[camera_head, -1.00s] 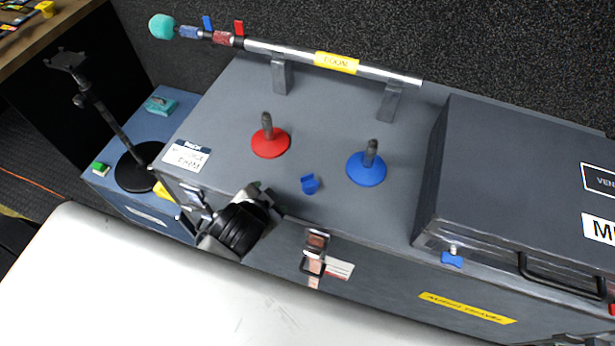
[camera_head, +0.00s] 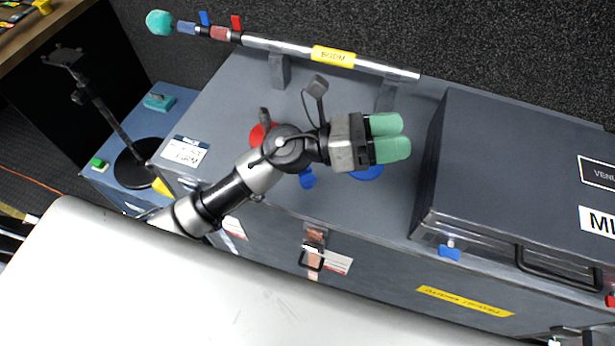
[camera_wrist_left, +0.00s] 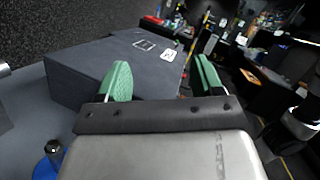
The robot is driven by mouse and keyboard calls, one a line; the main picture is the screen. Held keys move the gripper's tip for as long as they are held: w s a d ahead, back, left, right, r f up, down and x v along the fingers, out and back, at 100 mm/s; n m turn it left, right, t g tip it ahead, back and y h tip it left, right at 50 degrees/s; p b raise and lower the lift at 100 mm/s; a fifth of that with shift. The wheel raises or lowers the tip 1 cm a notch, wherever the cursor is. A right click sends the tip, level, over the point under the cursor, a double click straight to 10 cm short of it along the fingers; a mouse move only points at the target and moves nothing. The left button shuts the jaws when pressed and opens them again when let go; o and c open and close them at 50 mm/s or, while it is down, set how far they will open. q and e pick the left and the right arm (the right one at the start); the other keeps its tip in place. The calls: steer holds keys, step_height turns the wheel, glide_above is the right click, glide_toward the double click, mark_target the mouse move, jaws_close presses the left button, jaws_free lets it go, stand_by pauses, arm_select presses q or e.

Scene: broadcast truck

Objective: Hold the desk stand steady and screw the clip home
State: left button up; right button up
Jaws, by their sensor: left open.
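A desk stand with a blue round base (camera_head: 366,174) stands on the grey case top, mostly hidden under my left gripper in the head view. The wrist view shows its blue base and dark post (camera_wrist_left: 50,158) at the lower left. A desk stand with a red base (camera_head: 257,136) is partly hidden behind my left arm. A small blue clip (camera_head: 307,180) lies loose on the case top, beside the arm. My left gripper (camera_head: 394,137) has green fingers, apart and empty, above the blue stand and pointing right. My right gripper is not in view.
A large dark case (camera_head: 500,160) stands close to the right of the left gripper. A boom pole (camera_head: 290,50) lies on supports (camera_head: 279,70) along the back. A black stand (camera_head: 130,165) is at the left. The case top's front middle is clear.

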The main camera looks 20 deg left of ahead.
arm_select(q)
step_height(320, 180, down, 4)
steer(key=s+d+m+g+y, duration=0.1)
steer(key=s+m+g+y, duration=0.1)
steer(key=m+g+y, duration=0.5)
steer(key=m+y, duration=1.1)
steer(key=y, duration=0.2)
glide_toward(308, 179)
steer(key=shift+w+a+r+t, duration=0.1)
steer(key=shift+w+a+t, duration=0.05)
steer(key=shift+w+a, duration=0.35)
steer(key=shift+w+a+r+t, duration=0.15)
steer(key=shift+w+a, duration=0.15)
steer(key=shift+a, duration=0.35)
steer(key=shift+f+p, duration=0.35)
steer(key=shift+f, duration=2.5)
